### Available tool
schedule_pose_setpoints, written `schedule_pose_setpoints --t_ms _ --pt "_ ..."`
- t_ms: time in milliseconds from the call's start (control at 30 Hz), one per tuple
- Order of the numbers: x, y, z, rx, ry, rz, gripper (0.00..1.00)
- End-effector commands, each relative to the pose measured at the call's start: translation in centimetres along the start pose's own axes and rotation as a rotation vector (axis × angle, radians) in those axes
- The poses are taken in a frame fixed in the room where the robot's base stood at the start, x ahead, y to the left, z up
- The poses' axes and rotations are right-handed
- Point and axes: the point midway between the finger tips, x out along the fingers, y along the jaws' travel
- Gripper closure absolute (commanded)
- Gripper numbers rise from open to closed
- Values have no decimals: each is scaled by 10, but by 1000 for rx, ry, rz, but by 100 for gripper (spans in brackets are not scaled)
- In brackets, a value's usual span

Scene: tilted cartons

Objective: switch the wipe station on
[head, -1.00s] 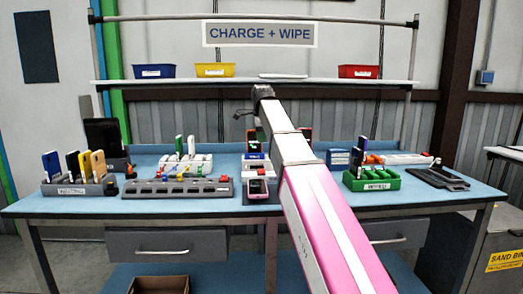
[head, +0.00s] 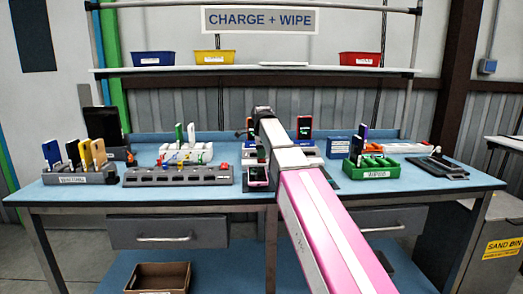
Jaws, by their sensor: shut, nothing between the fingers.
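The blue bench (head: 330,205) stands under a sign reading CHARGE + WIPE. At its middle a pink-framed phone (head: 258,175) lies in a small dark cradle, partly beside my arm. Behind it stand phones in blue-and-white holders, one at the left of my arm (head: 249,152) and one at the right (head: 304,127). I cannot tell which unit is the wipe station, and no switch on it is clear. My gripper (head: 240,134) seems to be the small dark shape beyond the middle of the bench, left of my arm's end. It is shut and empty, apart from the phones.
A grey slotted strip (head: 178,176) with small coloured parts lies left of the middle. Racks of phones stand at the far left (head: 80,178) and in a green holder (head: 371,167) at the right. A shelf (head: 190,70) with bins runs above. The bench front is mostly clear.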

Motion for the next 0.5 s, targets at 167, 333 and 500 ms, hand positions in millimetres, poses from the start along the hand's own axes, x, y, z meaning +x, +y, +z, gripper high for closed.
schedule_pose_setpoints --t_ms 167,333,500 --pt "0 0 0 0 0 0 100" --pt "2 -1 0 0 0 0 100" --pt "10 -3 0 0 0 1 100"
